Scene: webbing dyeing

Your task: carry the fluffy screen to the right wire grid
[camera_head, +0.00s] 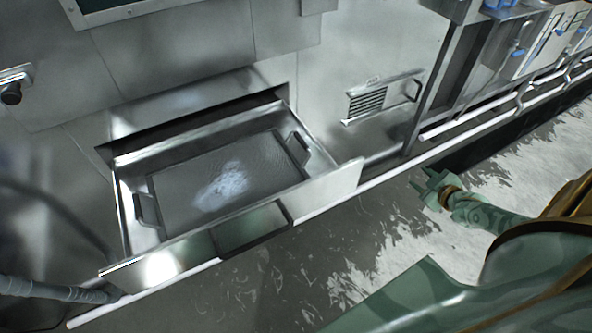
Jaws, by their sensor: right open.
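The fluffy screen (175,187) is a dark flat mesh panel with a raised handle at each end and a whitish patch of fluff near its middle. It lies in an open metal drawer (330,187) pulled out of the machine front. My right gripper (420,185) is open and empty, over the floor to the right of the drawer and apart from it. My left gripper is not in view. I cannot make out a right wire grid for certain.
A slatted vent panel (368,102) with a handle sits in the machine front (190,45) right of the drawer. White rails (500,110) run along the units at upper right. A ribbed grey hose (50,290) lies at lower left. The wet floor (390,250) before the drawer is clear.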

